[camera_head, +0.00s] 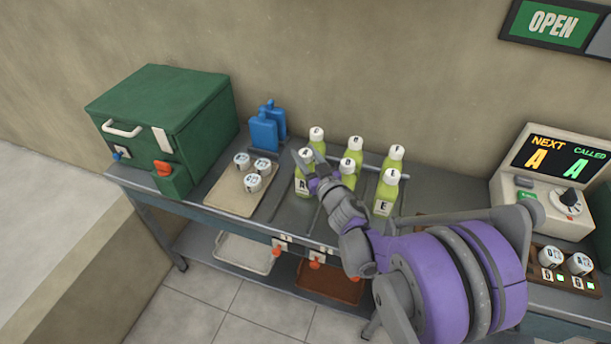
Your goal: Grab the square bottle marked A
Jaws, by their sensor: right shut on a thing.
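Several square bottles with green contents and white caps stand in a group on the metal table. The front-left bottle (301,187) carries a dark letter on its front label that looks like an A, and its cap is lettered too. My right gripper (312,167) reaches in from the lower right and is shut on this bottle near its upper part. The bottle looks upright; its right side is partly hidden by my fingers. My left gripper is not in view.
Other bottles (386,194) stand close behind and to the right. A tray (233,201) with white-lidded cups, blue containers (264,133) and a green machine (165,120) are to the left. A display console (550,180) reading NEXT A, CALLED A stands right.

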